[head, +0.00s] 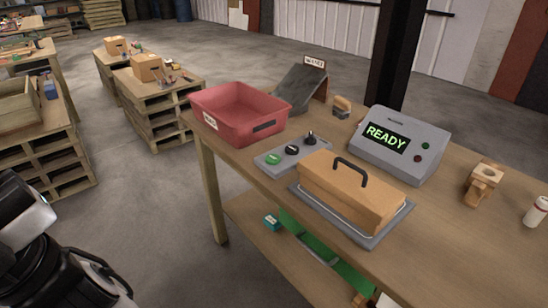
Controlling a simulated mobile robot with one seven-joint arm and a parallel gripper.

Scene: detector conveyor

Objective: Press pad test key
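A grey key panel (292,154) lies on the wooden table. It carries a green key (273,158) with small unreadable lettering, a dark key (292,149) and a dark upright knob or switch (310,138). I cannot read which is the pad test key. A grey detector box (402,143) behind it shows READY in green on its display (387,137), with a green and a red button on its right. A tan case (350,190) with a black handle sits on a grey plate (371,238). My arm shows at the lower left, away from the table; its gripper fingers are not visible.
A red bin (240,112) stands left of the panel. A grey ramp (301,86) with a sign stands behind. A wooden block holder (483,184) and a white bottle (537,212) are at the right. A dark post rises behind the table.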

